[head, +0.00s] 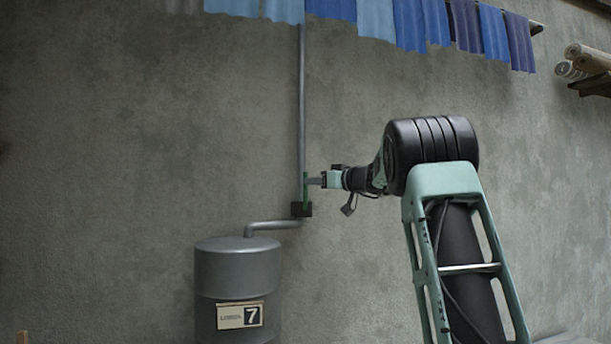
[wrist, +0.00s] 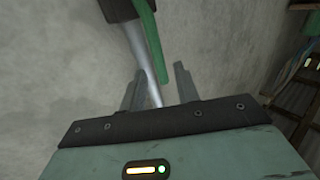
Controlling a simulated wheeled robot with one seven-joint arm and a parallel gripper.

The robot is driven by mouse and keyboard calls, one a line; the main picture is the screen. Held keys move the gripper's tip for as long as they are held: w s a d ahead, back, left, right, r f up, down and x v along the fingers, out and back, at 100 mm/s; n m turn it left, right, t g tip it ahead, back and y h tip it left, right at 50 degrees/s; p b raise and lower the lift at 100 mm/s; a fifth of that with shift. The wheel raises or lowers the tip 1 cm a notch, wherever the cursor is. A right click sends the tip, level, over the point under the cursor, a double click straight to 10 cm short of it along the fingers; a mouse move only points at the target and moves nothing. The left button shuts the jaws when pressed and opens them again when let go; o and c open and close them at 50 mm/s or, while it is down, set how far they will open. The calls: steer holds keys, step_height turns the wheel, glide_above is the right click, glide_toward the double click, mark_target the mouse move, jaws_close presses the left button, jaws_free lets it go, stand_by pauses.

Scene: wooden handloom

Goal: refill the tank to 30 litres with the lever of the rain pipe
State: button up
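The grey tank (head: 236,272) stands at the lower left of the head view; its plate (head: 240,315) shows a 7. The rain pipe (head: 302,100) runs down the wall to a dark valve block (head: 301,209), then bends into the tank top. The green lever (head: 306,190) stands upright from the block. My gripper (head: 314,181) is at the lever's right side, near its upper end. In the wrist view my gripper (wrist: 158,76) has its two fingers apart. The green lever (wrist: 151,42) reaches down toward the gap between the fingertips; I cannot tell whether they touch.
In the wrist view the pipe (wrist: 143,55) passes close behind the fingers, along the wall. Blue cloths (head: 410,25) hang from a pole above. Rolls (head: 588,60) rest on a bracket at the upper right. The wall between is bare.

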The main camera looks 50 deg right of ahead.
mark_target(306, 199)
steer(key=shift+w+p, duration=0.85)
steer(key=shift+w, duration=1.5)
steer(key=shift+a, duration=0.1)
jaws_close()
